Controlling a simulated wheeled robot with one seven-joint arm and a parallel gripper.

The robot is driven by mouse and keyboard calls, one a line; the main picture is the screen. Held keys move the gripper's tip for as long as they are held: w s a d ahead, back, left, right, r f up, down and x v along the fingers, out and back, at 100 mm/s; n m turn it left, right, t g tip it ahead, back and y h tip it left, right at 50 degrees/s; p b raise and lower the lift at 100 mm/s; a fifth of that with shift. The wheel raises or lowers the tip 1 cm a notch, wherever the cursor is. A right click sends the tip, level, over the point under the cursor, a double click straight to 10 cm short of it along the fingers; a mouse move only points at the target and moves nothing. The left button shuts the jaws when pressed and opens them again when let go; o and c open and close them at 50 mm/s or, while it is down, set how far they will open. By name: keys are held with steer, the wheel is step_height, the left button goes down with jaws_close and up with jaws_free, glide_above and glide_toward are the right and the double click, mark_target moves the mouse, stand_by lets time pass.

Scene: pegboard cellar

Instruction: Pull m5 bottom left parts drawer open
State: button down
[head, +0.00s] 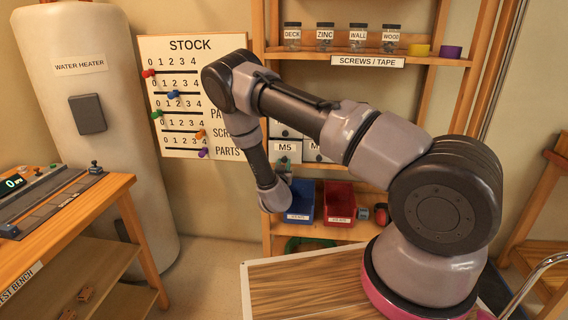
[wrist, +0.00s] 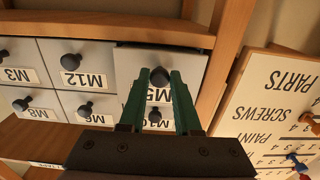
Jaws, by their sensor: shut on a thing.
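The M5 drawer (wrist: 132,68) has a pale grey front with a dark round knob (wrist: 160,76) and a white label. It is at the right of the upside-down wrist view. Its front looks larger and nearer than its neighbours', standing a little out from them. In the head view the M5 drawer (head: 286,147) shows just beyond my wrist. My gripper (wrist: 160,78) has green fingers, one on each side of the knob, shut on it. The fingers partly cover the M5 label and the M10 drawer.
Drawers M12 (wrist: 77,65), M3, M8 and M6 sit beside it. Blue (head: 300,200) and red (head: 338,203) bins stand below the drawers. A wooden upright (wrist: 228,40) and the stock board (wrist: 270,100) are close by. A wooden-topped surface (head: 300,290) is in front.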

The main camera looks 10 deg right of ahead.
steer(key=v, duration=1.2)
steer(key=shift+s, duration=0.25)
steer(key=c, duration=0.6)
jaws_free()
steer(key=shift+c, duration=0.2)
steer(key=v, duration=1)
steer(key=shift+s+a, duration=0.2)
steer(key=shift+s, duration=0.15)
steer(key=shift+r, duration=0.1)
